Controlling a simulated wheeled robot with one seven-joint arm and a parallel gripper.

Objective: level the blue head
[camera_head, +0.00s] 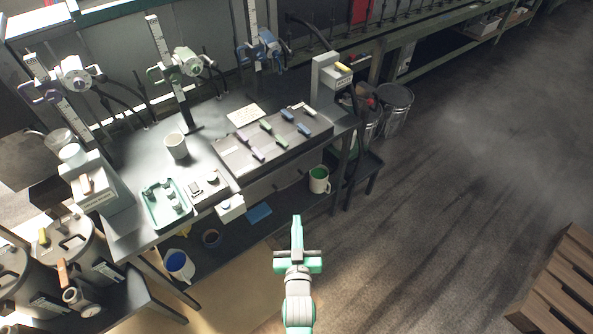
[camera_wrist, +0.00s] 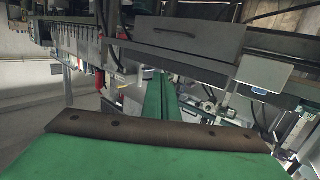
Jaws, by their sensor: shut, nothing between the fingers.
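The blue head (camera_head: 264,46) is at the back of the bench, mounted on the rightmost upright scale post (camera_head: 251,18). It is small in the head view, and I cannot tell its exact tilt. A green head (camera_head: 186,63) and a purple head (camera_head: 73,77) sit on the other posts to its left. My gripper (camera_head: 297,222) is in front of the bench, over the floor, well apart from the blue head. Its green fingers are together with nothing between them. They also show in the wrist view (camera_wrist: 160,98).
The dark bench (camera_head: 125,222) holds a panel (camera_head: 233,150) with several coloured pieces, a green tray (camera_head: 153,212) and a white cup (camera_head: 175,145). Metal bins (camera_head: 397,105) stand right of it. A wooden drawer unit (camera_head: 563,285) is at lower right. Floor between is clear.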

